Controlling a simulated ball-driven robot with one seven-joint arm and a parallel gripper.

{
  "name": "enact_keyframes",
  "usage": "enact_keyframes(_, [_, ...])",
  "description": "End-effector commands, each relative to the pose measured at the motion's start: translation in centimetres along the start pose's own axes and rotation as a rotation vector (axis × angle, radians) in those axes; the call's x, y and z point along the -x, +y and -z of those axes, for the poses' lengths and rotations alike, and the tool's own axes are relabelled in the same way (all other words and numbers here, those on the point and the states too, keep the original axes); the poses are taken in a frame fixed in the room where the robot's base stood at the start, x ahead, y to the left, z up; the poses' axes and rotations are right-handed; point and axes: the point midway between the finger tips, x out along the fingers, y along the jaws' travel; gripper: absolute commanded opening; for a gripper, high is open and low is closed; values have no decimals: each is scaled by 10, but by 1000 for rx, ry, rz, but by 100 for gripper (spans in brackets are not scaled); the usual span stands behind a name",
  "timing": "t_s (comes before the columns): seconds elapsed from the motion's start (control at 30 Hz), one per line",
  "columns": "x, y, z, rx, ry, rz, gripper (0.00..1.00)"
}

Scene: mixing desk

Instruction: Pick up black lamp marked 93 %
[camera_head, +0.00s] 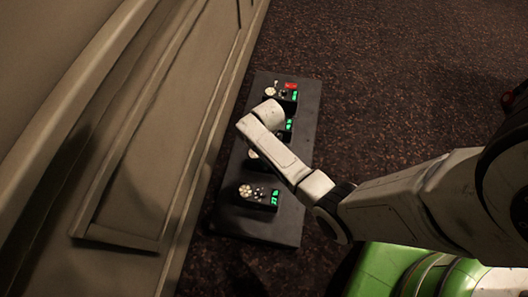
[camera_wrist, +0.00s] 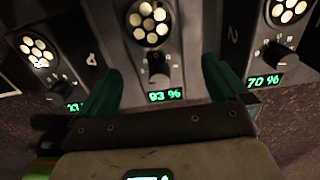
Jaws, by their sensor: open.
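The black lamp marked 93 % (camera_wrist: 148,48) stands in the middle of the wrist view. It has a round cluster of white bulbs, a black knob and a green display. My gripper (camera_wrist: 162,66) is open, with one dark green finger on each side of this lamp's front. No contact between the fingers and the lamp can be made out. In the head view, my white arm covers much of the middle lamp (camera_head: 288,126), and my fingers are hidden behind the arm.
A lamp marked 70 % (camera_wrist: 285,30) is close on the right, and another lamp with a partly hidden display (camera_wrist: 35,50) on the left. The lamps stand on a dark board (camera_head: 305,150) on brown carpet (camera_head: 400,90), beside a panelled wall (camera_head: 140,140).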

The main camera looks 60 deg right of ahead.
Motion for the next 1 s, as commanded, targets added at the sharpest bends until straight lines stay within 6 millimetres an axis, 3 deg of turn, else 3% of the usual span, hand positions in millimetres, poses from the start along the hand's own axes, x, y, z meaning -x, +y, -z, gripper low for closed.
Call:
enact_keyframes(0.1, [-16,0,0,1,0,0,100])
enact_keyframes(0.37, [-29,1,0,3,0,0,100])
enact_keyframes(0.7, [-70,4,0,2,0,0,100])
enact_keyframes(1.0, [-70,4,-1,3,0,0,97])
